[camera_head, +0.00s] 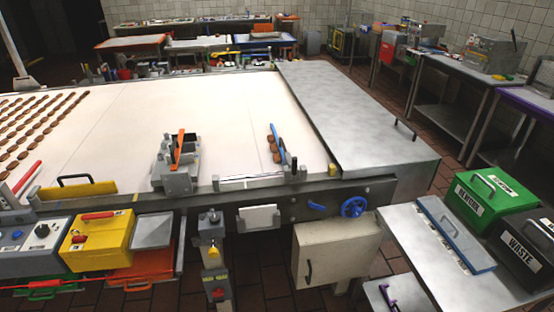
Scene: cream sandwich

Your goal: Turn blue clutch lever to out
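A small blue lever (317,206) sticks out from the front side rail of the conveyor, just left of a blue handwheel (353,206); it looks like the clutch lever. It lies roughly level, with its end to the left. Any in and out marks are too small to read. A second blue bar (277,142) stands tilted on the conveyor edge, beside brown biscuits. Neither of my grippers shows in the head view.
A cream cabinet (335,254) hangs below the blue lever. A grey side table (440,255) with a green bin (492,195) and a black waste bin (524,245) stands at the right. Yellow, grey and orange boxes sit at the left. Tiled floor shows between.

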